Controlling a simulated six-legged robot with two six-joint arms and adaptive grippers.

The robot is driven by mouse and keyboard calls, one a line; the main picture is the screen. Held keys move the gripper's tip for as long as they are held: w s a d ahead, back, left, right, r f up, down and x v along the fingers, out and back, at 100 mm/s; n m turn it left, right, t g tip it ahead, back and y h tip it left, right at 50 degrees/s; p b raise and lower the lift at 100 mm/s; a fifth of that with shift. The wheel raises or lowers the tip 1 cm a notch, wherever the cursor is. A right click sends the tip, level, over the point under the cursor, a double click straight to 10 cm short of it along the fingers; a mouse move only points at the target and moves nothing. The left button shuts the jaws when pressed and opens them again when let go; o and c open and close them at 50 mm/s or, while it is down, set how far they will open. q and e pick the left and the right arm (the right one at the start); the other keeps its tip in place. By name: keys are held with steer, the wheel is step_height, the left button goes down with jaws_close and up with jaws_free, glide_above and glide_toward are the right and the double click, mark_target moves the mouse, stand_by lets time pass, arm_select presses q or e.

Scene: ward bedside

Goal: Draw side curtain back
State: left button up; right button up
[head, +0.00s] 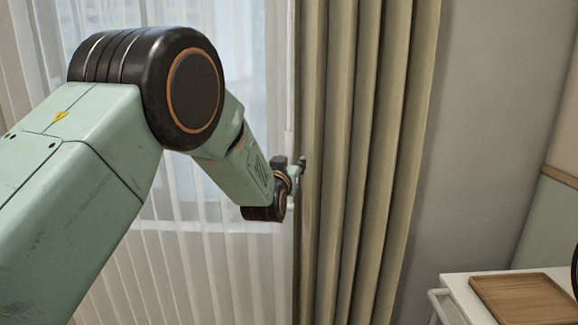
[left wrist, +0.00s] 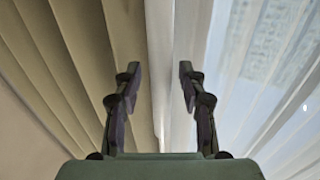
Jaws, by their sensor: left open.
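The beige side curtain (head: 368,150) hangs in tall vertical folds right of the window in the head view. In the left wrist view the curtain (left wrist: 60,60) fills the left side. The white sheer curtain (head: 180,255) hangs left of it, and shows at the right of the left wrist view (left wrist: 255,85). My left gripper (head: 300,165) is at the beige curtain's left edge. In the left wrist view its two fingers (left wrist: 158,78) are apart, with a pale vertical strip showing between or beyond them. I cannot tell whether they touch fabric. My right gripper is not in view.
A white bedside cart (head: 455,287) with a wooden tray (head: 525,300) stands at the lower right. A bare grey wall (head: 490,120) lies right of the curtain. The window (head: 235,60) is behind the sheer. A dark curved part shows at the right edge.

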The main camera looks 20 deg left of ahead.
arm_select(q)
steer(key=s+d, duration=0.1)
steer(key=s, duration=1.1)
steer(key=s+f+g+b, duration=0.25)
steer(key=s+f, duration=0.35)
steer(key=f, duration=0.5)
steer(key=s+a+f+m+g+h+b, duration=0.1)
steer(key=s+f+g, duration=0.4)
steer(key=f, duration=0.6)
steer(key=s+f+g+b, duration=0.1)
steer(key=s+f+g, duration=0.2)
steer(key=s+f, duration=0.55)
steer(key=s+f+g+b, duration=0.7)
steer(key=s+f, duration=1.5)
steer(key=s, duration=0.4)
steer(key=shift+a+h, duration=0.3)
steer(key=shift+f+n+g, duration=0.1)
steer(key=shift+n+g, duration=0.15)
steer(key=shift+n, duration=0.05)
